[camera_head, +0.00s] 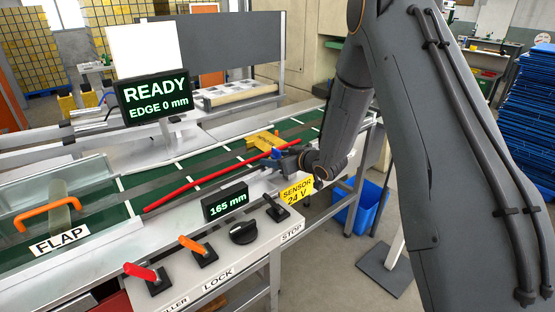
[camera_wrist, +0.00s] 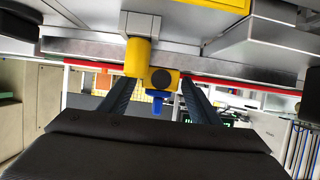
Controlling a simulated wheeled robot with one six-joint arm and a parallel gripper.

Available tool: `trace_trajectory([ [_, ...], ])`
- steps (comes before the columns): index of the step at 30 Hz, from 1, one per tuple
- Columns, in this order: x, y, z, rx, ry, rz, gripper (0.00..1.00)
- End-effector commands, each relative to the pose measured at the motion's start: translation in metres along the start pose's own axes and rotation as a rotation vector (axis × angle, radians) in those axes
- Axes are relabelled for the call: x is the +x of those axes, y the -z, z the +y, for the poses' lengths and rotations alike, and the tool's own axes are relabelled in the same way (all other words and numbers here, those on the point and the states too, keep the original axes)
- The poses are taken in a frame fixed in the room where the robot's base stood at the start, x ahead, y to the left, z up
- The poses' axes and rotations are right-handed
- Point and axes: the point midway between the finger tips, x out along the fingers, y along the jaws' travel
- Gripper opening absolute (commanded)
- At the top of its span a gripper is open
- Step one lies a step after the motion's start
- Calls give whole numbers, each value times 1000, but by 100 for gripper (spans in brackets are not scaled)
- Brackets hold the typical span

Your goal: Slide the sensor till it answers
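The yellow sensor (camera_wrist: 163,77) has a dark round face and a blue knob (camera_wrist: 157,101) below it in the wrist view. A yellow cylinder (camera_wrist: 138,57) adjoins it. My gripper (camera_wrist: 158,84) has its fingers apart, one on each side of the sensor, with gaps showing. In the head view, the yellow sensor parts (camera_head: 262,142) stand over the green belt (camera_head: 190,172) near the red rail (camera_head: 200,185), and my gripper (camera_head: 285,154) is at their right end. A small display (camera_head: 225,203) reads 165 mm. A larger screen (camera_head: 154,97) reads READY, EDGE 0 mm.
A yellow SENSOR 24 V sign (camera_head: 296,190) is close under my gripper. A front panel carries a red lever (camera_head: 142,273), an orange lever (camera_head: 193,245), a black knob (camera_head: 243,233) and a STOP switch (camera_head: 275,208). An orange flap handle (camera_head: 46,214) is at left.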

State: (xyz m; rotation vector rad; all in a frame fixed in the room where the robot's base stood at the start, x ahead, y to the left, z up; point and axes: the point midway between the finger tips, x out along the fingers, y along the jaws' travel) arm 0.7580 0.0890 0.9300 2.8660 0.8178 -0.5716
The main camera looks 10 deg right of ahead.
Motion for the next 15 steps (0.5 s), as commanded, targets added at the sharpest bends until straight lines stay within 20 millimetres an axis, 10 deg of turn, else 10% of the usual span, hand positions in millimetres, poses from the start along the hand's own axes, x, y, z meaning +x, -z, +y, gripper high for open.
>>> trace_trajectory([
  [15, -28, -1, 3, 1, -3, 0, 56],
])
